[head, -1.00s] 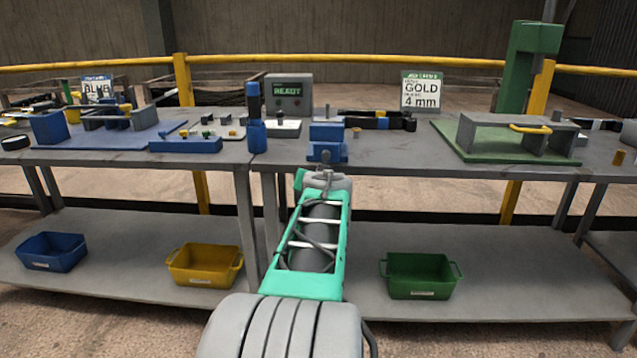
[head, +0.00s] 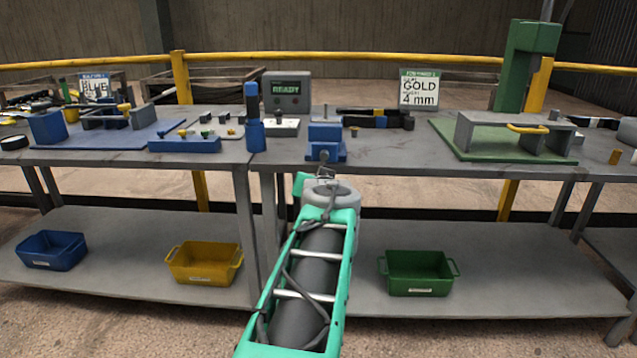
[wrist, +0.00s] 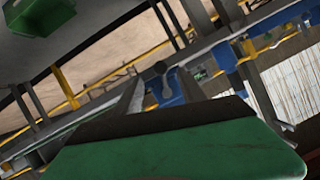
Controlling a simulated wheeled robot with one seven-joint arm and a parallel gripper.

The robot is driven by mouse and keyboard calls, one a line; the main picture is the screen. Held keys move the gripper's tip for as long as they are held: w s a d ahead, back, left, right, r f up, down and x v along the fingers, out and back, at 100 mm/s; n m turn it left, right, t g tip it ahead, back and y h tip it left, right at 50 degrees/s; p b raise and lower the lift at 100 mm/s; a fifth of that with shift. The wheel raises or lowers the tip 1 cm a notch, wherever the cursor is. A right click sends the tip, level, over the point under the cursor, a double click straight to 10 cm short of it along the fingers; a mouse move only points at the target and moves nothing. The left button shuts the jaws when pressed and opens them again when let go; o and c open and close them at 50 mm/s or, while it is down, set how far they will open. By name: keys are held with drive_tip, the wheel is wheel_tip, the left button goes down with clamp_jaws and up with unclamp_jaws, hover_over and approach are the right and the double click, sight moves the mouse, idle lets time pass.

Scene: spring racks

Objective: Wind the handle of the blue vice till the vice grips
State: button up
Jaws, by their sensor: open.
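The blue vice (head: 326,138) stands at the front edge of the grey bench, just right of the blue upright cylinder. Its grey handle knob (head: 323,155) faces me at the front. My gripper (head: 325,173) is just below and in front of the handle, open, with no visible contact; its fingertips are small and partly hidden by my wrist. In the wrist view, the blue vice (wrist: 172,87) and its grey handle (wrist: 160,68) appear tilted, beyond the dark edge of a large green part that fills the lower picture. Nothing is seen held.
The blue cylinder (head: 254,125) and a blue block with knobs (head: 184,143) stand left of the vice. A grey box reading READY (head: 287,92) is behind. The green-based fixture (head: 480,152) is right. Yellow (head: 204,281) and green (head: 419,288) bins sit on the lower shelf.

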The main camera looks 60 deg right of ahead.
wheel_tip(320, 180, down, 11)
drive_tip(key=s+p, duration=0.1)
drive_tip(key=p, duration=0.3)
wheel_tip(320, 180, up, 8)
drive_tip(key=w+d+n+t+h, duration=0.1)
drive_tip(key=n+t+h, duration=0.25)
drive_tip(key=n, duration=0.25)
drive_tip(key=shift+g, duration=0.35)
drive_tip(key=x, duration=0.7)
drive_tip(key=shift+w+d+b, duration=0.2)
drive_tip(key=shift+b, duration=0.1)
drive_tip(key=shift+c, duration=0.3)
